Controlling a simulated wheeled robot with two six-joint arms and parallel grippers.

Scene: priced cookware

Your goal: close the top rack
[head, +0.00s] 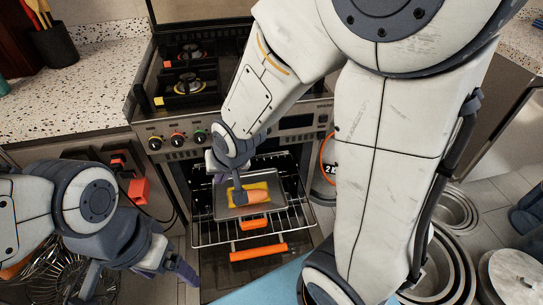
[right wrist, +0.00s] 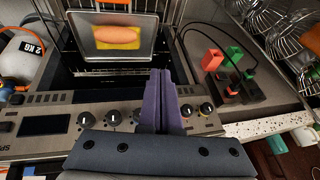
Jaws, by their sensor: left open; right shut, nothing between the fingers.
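The wire top rack (head: 290,224) is pulled out of the open oven (head: 297,140). It carries a metal tray (head: 222,211) with a yellow piece and a salmon-coloured piece (head: 257,197) on it. The tray also shows in the right wrist view (right wrist: 110,50). My right gripper (head: 238,194) reaches down over the tray in the head view, hiding part of it. In the right wrist view its purple fingers (right wrist: 165,100) are together and empty, overlapping the oven's knob panel. Contact with the rack cannot be told. My left gripper (head: 135,279) is open and empty, left of the oven.
Two orange bars (head: 253,224) (head: 259,252) lie at the rack's front and below it. Nested metal bowls (head: 445,275) stand on the floor at right. Wire whisks (head: 40,275) lie at lower left.

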